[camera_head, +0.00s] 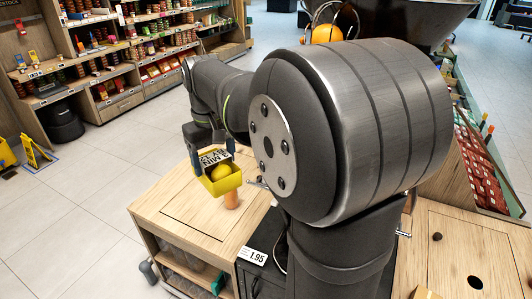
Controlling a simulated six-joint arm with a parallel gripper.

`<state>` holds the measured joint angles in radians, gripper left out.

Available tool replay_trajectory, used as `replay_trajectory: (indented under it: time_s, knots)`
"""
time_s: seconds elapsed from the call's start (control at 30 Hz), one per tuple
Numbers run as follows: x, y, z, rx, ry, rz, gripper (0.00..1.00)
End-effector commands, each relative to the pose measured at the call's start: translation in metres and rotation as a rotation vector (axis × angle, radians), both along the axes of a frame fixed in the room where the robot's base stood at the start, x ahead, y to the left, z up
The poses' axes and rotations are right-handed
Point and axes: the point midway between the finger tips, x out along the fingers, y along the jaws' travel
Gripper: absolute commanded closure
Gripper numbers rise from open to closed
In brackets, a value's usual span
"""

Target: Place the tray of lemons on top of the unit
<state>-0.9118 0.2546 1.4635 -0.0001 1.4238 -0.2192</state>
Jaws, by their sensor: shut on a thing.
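My gripper (213,160) is shut on the yellow tray (228,185), gripping it near its back side. A yellow lemon (222,172) shows inside the tray, and a dark label with white lettering sits at the tray's back edge. The tray is held above the light wooden top of a cabinet (165,208). A small orange cylinder (231,200) shows just below the tray; I cannot tell whether they touch. An orange fruit in a wire holder (327,34) shows behind my arm, under a large dark bowl-like part (400,15). My arm hides most of the unit there.
A price sign reading 1.95 (252,256) stands at the cabinet's front right. Another wooden counter (460,245) with a dark hole lies at the right. Stocked shelves (115,45) line the back left. A yellow floor sign (37,153) stands on the open tiled floor.

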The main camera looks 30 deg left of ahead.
Motion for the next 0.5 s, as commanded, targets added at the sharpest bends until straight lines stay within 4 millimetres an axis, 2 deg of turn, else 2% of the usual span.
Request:
replay_trajectory:
  time_s: [0.27,0.5]
  knots:
    - [0.043,0.06,-0.04,-0.001,0.002,0.442,0.6]
    - [0.076,0.108,-0.086,-0.001,0.003,0.841,0.6]
